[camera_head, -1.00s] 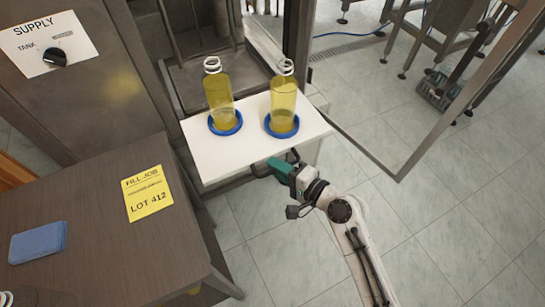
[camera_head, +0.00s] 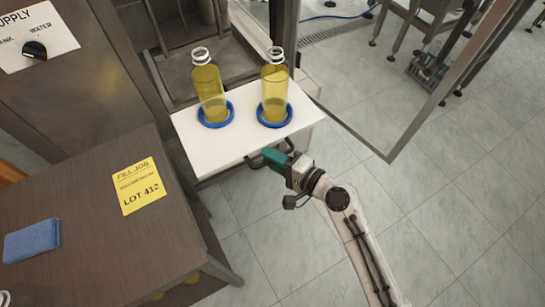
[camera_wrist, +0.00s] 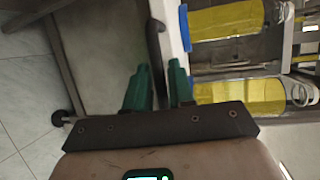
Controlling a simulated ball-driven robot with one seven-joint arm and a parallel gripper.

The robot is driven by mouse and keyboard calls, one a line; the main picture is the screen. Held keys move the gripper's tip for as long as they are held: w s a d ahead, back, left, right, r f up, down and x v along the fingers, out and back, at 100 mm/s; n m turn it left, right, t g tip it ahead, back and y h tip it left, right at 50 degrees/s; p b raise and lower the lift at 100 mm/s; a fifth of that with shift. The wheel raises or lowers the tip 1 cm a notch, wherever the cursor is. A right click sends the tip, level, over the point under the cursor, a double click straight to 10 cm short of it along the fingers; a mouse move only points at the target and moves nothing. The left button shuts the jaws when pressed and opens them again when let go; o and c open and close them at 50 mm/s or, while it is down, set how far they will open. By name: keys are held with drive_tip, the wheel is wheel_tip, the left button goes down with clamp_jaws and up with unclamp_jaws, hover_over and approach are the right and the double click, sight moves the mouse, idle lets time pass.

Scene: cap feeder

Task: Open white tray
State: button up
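The white tray (camera_head: 240,143) sticks out at a tilt in the head view, carrying two bottles of yellow liquid, a left one (camera_head: 210,88) and a right one (camera_head: 274,85), each standing in a blue ring. A dark handle (camera_head: 288,144) runs along the tray's front edge. My gripper (camera_head: 270,157) is at this handle. In the wrist view, its two green fingers (camera_wrist: 159,80) stand close together with the dark handle (camera_wrist: 154,40) between them. The exact contact is hard to see. The tray's pale edge (camera_wrist: 172,35) lies just right of the handle there.
A brown table (camera_head: 90,225) at lower left bears a yellow LOT 412 card (camera_head: 139,187) and a blue sponge-like block (camera_head: 32,241). A supply panel (camera_head: 35,40) is at upper left. A metal door frame (camera_head: 440,90) stands at right. The tiled floor (camera_head: 440,220) in front is clear.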

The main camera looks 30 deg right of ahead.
drive_tip(key=v, duration=1)
drive_tip(key=shift+s+b, duration=0.35)
drive_tip(key=shift+b, duration=0.1)
drive_tip(key=shift+d, duration=0.1)
drive_tip(key=s+a+f+n+g+h+p, duration=0.1)
drive_tip(key=s+a+f+n+g+p, duration=0.2)
drive_tip(key=s+n+g, duration=0.45)
drive_tip(key=s+d+r+n+g+h+p, duration=0.2)
drive_tip(key=s+d+n+g+h+p, duration=0.1)
drive_tip(key=s+d+n+g+h, duration=0.2)
drive_tip(key=s+d+n+g, duration=0.1)
drive_tip(key=s+d, duration=0.1)
drive_tip(key=shift+s+n, duration=0.25)
drive_tip(key=shift+n, duration=0.1)
